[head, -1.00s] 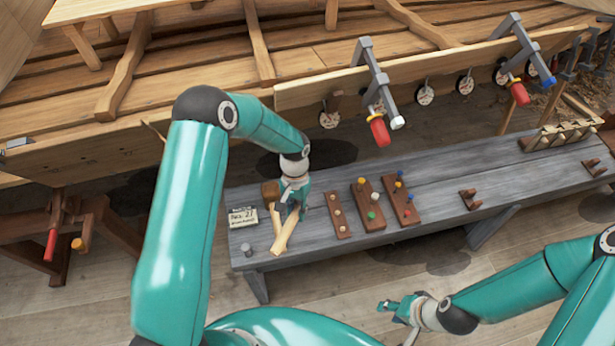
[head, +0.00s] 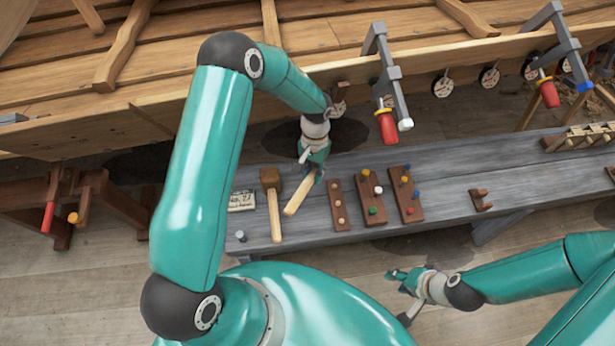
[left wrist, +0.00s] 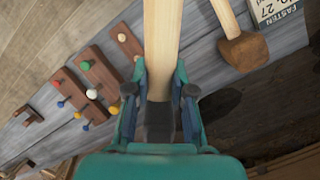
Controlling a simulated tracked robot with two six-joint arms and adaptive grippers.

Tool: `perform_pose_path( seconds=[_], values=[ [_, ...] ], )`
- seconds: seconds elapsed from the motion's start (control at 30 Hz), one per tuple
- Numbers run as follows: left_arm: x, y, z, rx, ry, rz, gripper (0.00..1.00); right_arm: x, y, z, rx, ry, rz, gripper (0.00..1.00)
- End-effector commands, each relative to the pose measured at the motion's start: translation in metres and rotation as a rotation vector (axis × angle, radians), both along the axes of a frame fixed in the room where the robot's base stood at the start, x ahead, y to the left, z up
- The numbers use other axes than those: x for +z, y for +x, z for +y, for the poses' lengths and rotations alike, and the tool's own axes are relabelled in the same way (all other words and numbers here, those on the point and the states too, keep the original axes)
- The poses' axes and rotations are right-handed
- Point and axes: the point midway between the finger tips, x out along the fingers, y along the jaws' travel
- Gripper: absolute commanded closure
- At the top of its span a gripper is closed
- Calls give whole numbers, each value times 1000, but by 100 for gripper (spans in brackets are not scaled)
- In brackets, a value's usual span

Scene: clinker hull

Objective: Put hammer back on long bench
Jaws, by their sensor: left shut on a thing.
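My left gripper (head: 314,175) is shut on the hammer (head: 300,197), above the left part of the grey long bench (head: 450,165). The hammer's pale wooden handle slants down and left from the fingers. In the left wrist view the handle (left wrist: 162,40) runs up from between the fingers (left wrist: 160,95). Its head is hidden, and I cannot tell whether it touches the bench. A mallet (head: 270,179) with a brown head lies on the bench, left of the held handle. My right gripper (head: 402,290) is in front of the bench, too small to read.
A narrow peg rack (head: 340,217) stands just right of the hammer, with racks of coloured pegs (head: 370,213) beyond it. A label card (head: 242,200) lies left of the mallet. The hull planking with hanging clamps (head: 386,122) rises behind the bench.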

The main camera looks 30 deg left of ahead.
Motion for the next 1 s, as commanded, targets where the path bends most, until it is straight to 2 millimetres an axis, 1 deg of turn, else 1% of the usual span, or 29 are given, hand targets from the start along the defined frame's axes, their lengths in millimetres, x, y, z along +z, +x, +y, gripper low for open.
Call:
perform_pose_path(
  seconds=[0.17,0.27,0.37,0.47,0.67,0.87,1.0],
  values=[
    [-3,0,5,17,2,-2,100,-6,0,0,1,0,0,60],
    [-9,2,6,35,8,-6,100,-17,0,0,1,0,0,60],
    [-17,4,9,64,17,-11,100,-34,0,0,1,0,0,60],
    [-27,8,12,104,30,-17,100,-56,0,0,1,0,0,60],
    [-47,16,19,207,60,-33,100,-108,0,0,1,0,0,60],
    [-70,22,27,329,89,-53,100,-167,0,0,1,0,0,60],
    [-86,24,32,424,107,-65,100,-211,0,0,1,0,0,60]
  ],
)
